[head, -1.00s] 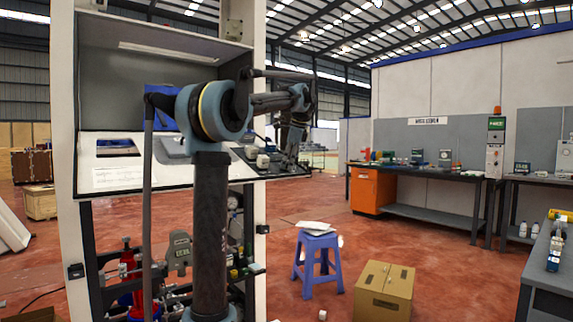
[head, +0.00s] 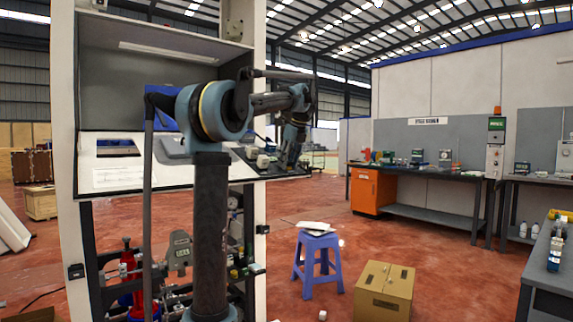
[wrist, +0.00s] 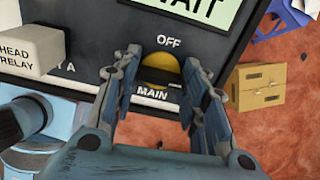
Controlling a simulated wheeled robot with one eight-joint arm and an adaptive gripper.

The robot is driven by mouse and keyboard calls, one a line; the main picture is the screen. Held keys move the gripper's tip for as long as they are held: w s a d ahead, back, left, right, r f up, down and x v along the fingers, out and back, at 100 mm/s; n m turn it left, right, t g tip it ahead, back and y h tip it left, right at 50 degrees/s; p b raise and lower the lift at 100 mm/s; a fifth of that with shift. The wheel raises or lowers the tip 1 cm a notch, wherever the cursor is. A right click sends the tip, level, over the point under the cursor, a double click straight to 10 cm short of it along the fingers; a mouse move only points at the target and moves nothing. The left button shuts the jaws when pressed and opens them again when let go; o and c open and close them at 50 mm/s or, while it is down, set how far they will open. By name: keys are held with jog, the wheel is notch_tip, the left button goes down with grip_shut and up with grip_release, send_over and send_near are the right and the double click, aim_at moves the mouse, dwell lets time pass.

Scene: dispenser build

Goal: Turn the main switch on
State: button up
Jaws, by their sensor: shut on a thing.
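The main switch (wrist: 160,60) is a yellow disc with a dark handle on the black panel (wrist: 90,45) in the wrist view. "OFF" is printed above it and "MAIN" below it. My gripper (wrist: 163,68) has one finger on each side of the switch and is shut on it. The fingers and the handle's dark colour hide part of the disc and the handle's exact angle. In the head view my gripper (head: 290,160) is at the right end of the sloped console (head: 120,180); the switch cannot be made out there.
A white "HEAD RELAY" block (wrist: 30,52) stands on the panel left of the switch. A display (wrist: 205,10) is above it. A blue stool (head: 318,255) and a cardboard box (head: 384,290) stand on the floor right of the console.

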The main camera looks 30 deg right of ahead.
jog(key=shift+m, duration=0.3)
dwell(0.4)
jog(key=o, duration=1.1)
jog(key=shift+c, duration=0.2)
jog(key=shift+r, duration=0.1)
jog(key=v, duration=1.1)
jog(key=shift+r, duration=0.3)
jog(key=shift+s, duration=0.1)
